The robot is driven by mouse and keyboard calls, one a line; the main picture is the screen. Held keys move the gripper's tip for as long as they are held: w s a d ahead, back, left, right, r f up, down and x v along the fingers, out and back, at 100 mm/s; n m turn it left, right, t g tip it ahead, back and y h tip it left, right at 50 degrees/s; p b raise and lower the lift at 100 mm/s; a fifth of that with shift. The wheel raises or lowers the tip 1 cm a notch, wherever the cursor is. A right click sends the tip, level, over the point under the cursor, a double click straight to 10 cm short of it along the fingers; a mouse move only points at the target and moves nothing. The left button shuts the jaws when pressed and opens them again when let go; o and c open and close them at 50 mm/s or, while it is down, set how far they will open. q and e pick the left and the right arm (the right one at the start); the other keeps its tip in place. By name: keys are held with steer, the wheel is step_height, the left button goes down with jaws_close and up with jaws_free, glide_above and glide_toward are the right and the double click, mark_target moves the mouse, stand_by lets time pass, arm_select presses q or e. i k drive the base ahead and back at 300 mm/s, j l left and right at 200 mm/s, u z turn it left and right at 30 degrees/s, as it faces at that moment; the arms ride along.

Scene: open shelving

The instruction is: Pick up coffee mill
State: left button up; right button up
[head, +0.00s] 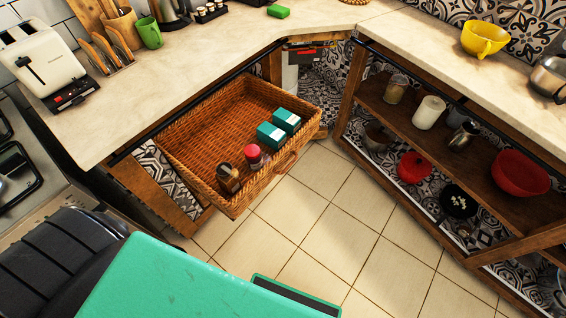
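I cannot pick out the coffee mill for sure. A small metal vessel with dark parts (464,135) stands on the upper open shelf at right, beside a white canister (429,112); it could be the mill or a pot. A dark brown jar-like item (228,178) stands in the pulled-out wicker drawer (205,122) and is also too small to identify. Neither my left nor my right gripper is in view.
The drawer juts over the tiled floor (318,230) and also holds a red-capped jar (254,158) and teal boxes (270,135). The right shelving (400,118) holds red bowls, pots and a glass jar.

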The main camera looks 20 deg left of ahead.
mark_target(228, 183)
steer(key=u, duration=1.3)
